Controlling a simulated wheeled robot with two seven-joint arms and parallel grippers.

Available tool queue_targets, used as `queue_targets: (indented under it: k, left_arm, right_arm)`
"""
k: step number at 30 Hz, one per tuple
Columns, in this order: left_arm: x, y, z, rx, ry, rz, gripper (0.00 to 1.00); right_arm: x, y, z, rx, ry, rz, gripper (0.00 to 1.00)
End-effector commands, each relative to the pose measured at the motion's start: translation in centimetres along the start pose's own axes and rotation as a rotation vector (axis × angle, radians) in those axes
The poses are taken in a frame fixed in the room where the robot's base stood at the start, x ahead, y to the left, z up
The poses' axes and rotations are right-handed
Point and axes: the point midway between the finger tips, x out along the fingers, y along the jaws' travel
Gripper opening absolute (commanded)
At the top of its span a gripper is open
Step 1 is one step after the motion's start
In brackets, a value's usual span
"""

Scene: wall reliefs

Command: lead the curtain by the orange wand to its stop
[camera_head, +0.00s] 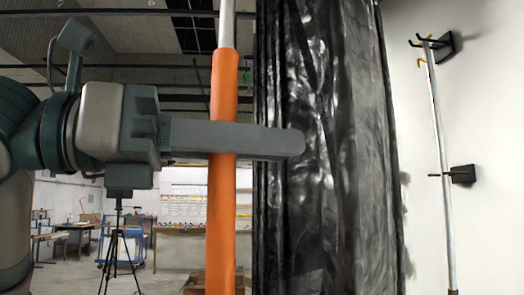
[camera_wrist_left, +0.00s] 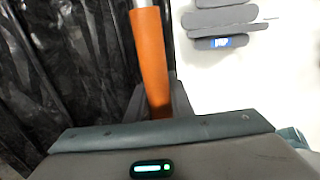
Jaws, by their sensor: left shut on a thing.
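The orange wand (camera_head: 222,215) hangs upright in the head view, with a bare grey rod above its orange grip. My left gripper (camera_head: 255,140) comes in from the left and is shut on the wand. Its finger crosses in front of the orange grip and hides a short piece of it. In the left wrist view the orange wand (camera_wrist_left: 152,62) runs down between my fingers (camera_wrist_left: 160,103). The black, shiny curtain (camera_head: 330,160) hangs in folds just right of the wand; it also shows at the left of the left wrist view (camera_wrist_left: 70,70). My right gripper is out of view.
A white wall (camera_head: 425,130) stands right of the curtain. A grey pole (camera_head: 438,150) hangs there on black brackets (camera_head: 462,174). Behind, at the left, a black tripod (camera_head: 118,245) and workbenches (camera_head: 75,232) stand in a large room, well back from the wand.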

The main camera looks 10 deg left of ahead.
Motion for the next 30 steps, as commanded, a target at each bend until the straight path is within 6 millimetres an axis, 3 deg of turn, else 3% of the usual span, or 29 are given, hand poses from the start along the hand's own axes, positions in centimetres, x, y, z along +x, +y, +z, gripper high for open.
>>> queue_targets:
  k: [6, 7, 9, 30]
  left_arm:
    - [-0.02, -0.02, 0.08, 0.000, -0.001, -0.001, 0.00]
    - [-0.02, -0.01, 0.08, 0.000, -0.001, -0.001, 0.25]
    - [-0.02, 0.00, 0.08, 0.000, -0.001, -0.001, 0.39]
    - [-0.78, 0.08, 0.02, -0.001, -0.001, 0.001, 0.39]
  right_arm:
    - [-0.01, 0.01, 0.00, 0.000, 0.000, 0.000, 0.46]
    - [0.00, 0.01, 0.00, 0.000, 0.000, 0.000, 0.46]
    - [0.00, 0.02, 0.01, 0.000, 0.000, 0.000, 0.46]
    - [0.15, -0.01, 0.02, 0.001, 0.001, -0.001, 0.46]
